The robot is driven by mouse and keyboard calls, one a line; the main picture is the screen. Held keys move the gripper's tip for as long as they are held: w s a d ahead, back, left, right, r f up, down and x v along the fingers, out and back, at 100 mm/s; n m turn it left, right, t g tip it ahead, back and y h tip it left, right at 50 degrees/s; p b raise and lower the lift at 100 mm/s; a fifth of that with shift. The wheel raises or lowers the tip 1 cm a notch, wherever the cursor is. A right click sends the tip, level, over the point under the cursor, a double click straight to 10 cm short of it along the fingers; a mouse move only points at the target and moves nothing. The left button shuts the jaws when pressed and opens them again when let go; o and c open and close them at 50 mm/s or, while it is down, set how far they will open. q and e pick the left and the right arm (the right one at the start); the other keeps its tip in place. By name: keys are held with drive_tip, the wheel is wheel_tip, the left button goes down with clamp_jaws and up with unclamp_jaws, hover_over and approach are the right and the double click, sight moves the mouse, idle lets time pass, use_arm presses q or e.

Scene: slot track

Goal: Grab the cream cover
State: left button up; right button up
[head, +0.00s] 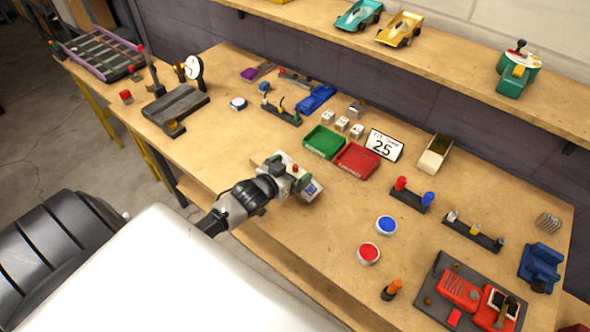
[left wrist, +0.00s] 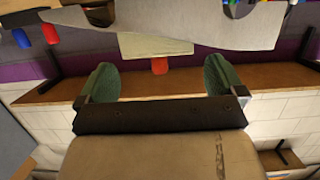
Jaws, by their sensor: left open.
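My left gripper (head: 290,168) is over the middle of the bench, with its two green fingertips apart and nothing held between them. In the left wrist view, the open gripper (left wrist: 160,80) faces a pale cream panel (left wrist: 155,45) with a red part below it, apart from the fingers. Another cream, box-like piece (head: 434,155) lies right of the number card. I cannot tell for certain which cream piece is the cover. My right gripper is not in view.
A green tray (head: 323,142) and a red tray (head: 356,160) lie just behind the gripper. A number card (head: 384,146) stands beside them. Blue-topped (head: 386,225) and red-topped (head: 368,253) tins stand to the right. A red car (head: 480,296) is at the front right. The bench's front left is bare.

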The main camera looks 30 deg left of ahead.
use_arm(q)
drive_tip(key=shift+x, duration=1.2)
drive_tip(key=shift+s, duration=0.1)
drive_tip(key=shift+c, duration=0.8)
drive_tip(key=c, duration=0.9)
drive_tip(key=shift+r, duration=0.1)
